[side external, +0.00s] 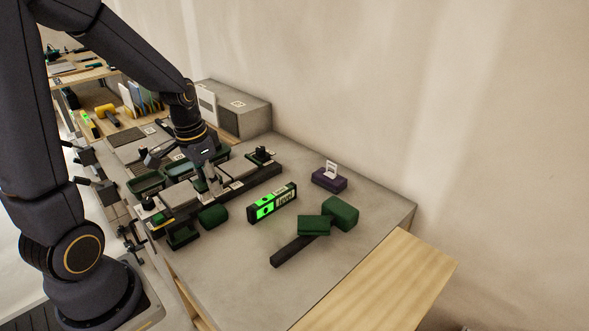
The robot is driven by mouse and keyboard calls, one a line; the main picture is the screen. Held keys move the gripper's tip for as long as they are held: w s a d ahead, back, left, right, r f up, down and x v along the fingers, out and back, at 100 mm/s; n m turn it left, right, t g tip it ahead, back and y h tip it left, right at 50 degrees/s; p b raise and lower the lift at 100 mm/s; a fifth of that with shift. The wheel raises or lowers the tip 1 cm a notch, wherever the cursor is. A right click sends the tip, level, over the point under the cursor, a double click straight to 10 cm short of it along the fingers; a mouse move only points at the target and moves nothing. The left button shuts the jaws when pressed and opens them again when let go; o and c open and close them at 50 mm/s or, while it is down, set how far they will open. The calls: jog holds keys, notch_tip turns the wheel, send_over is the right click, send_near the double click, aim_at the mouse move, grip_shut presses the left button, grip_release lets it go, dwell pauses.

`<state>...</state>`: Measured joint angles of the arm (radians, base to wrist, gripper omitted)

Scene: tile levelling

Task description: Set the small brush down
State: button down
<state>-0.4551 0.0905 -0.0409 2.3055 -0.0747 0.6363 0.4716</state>
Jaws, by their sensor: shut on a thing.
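My gripper (209,186) points down over the dark green trays and the long dark rail near the middle of the work. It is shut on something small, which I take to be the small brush. The fingers and the pale tiles around them largely hide it, so its bristles and handle cannot be made out. Whether it touches the surface below cannot be told from this view.
A level with a lit green face (272,204) stands right of my gripper. A purple block (329,179) holds a white card. The grey bench (230,285) is clear at front.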

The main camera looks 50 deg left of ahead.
jog(key=w+a+f, duration=0.1)
jog(key=w+f, duration=0.1)
jog(key=w, duration=0.3)
send_over(245, 205)
jog(key=f, duration=0.4)
jog(key=s+f, duration=0.1)
jog(key=f, duration=0.1)
jog(key=shift+d, duration=0.1)
jog(key=shift+w+f, duration=0.2)
jog(key=shift+f, duration=1.45)
jog(key=shift+f, duration=0.2)
jog(key=c, duration=0.8)
grip_release()
jog(key=shift+o, duration=0.2)
